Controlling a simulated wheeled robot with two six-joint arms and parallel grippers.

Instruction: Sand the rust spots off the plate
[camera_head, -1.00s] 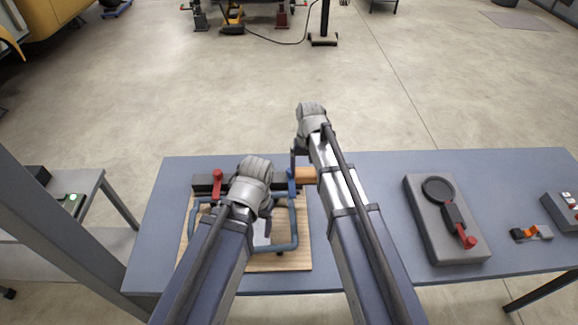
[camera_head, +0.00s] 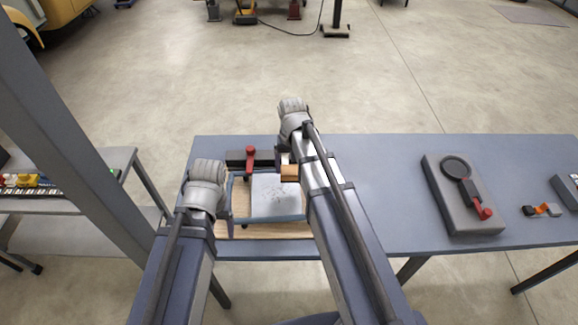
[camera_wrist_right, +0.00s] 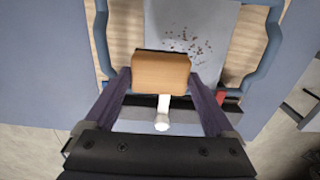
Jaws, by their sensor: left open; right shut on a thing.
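The plate (camera_head: 275,196) is a pale grey sheet inside a blue frame (camera_head: 270,219) on a wooden board (camera_head: 262,230); dark rust specks show on it. In the right wrist view, the plate (camera_wrist_right: 208,18) has a cluster of brown specks (camera_wrist_right: 188,44) just beyond the block. My right gripper (camera_head: 288,164) is shut on a tan sanding block (camera_head: 290,173) at the plate's far right corner. The block (camera_wrist_right: 160,72) sits between its fingers; whether it touches the plate is unclear. My left gripper (camera_head: 227,208) is open at the frame's left side, partly hidden by its own arm.
A red-handled clamp (camera_head: 250,158) stands at the board's far edge. A grey case with a round black pad and red lever (camera_head: 462,190) lies to the right, with a small orange tool (camera_head: 545,209) beyond it. The bluish table (camera_head: 385,165) is bare between board and case.

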